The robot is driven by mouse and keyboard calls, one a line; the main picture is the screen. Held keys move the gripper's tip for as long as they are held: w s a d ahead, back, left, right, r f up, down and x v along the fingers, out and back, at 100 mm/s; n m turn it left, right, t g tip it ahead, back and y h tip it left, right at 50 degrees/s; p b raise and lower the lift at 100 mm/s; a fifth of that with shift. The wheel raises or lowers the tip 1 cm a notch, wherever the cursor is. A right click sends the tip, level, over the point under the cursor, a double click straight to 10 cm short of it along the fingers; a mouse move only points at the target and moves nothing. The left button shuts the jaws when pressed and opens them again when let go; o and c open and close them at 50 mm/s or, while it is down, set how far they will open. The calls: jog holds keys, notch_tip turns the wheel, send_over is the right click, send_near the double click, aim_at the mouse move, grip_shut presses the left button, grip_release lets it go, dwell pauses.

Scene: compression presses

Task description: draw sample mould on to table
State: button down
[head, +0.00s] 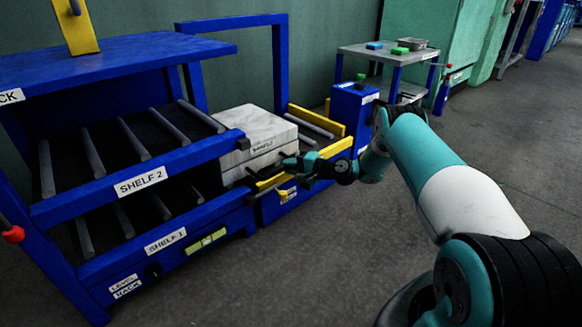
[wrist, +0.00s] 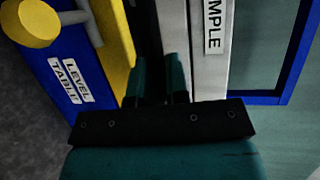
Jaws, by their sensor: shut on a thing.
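The sample mould (head: 246,128) is a pale, marbled square block with a label on its front side. In the head view it sits at the near-left part of the level table (head: 340,149), beside the rack's shelves. Its white side with the label also shows in the wrist view (wrist: 208,72). My gripper (head: 284,161) is at the mould's front side, by the yellow rail. In the wrist view my gripper's teal fingers (wrist: 176,66) are close together between the rail and the mould, shut on the mould. The gripped part itself is hidden.
The blue rack (head: 127,192) with Shelf 1 and Shelf 2 rollers stands left, close to the mould. The table's bare rollers (head: 312,122) lie right of the mould, between yellow rails (head: 335,147). A small side table (head: 385,52) stands behind. Floor at right is clear.

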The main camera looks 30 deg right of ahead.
jog(key=shift+a, duration=0.6)
jog(key=c, duration=1.4)
grip_release()
jog(key=shift+w+a+f, duration=0.1)
jog(key=shift+s+d, duration=0.2)
jog(key=shift+d, duration=0.25)
jog(key=shift+p+v, duration=4.35)
jog(key=shift+v, duration=4.1)
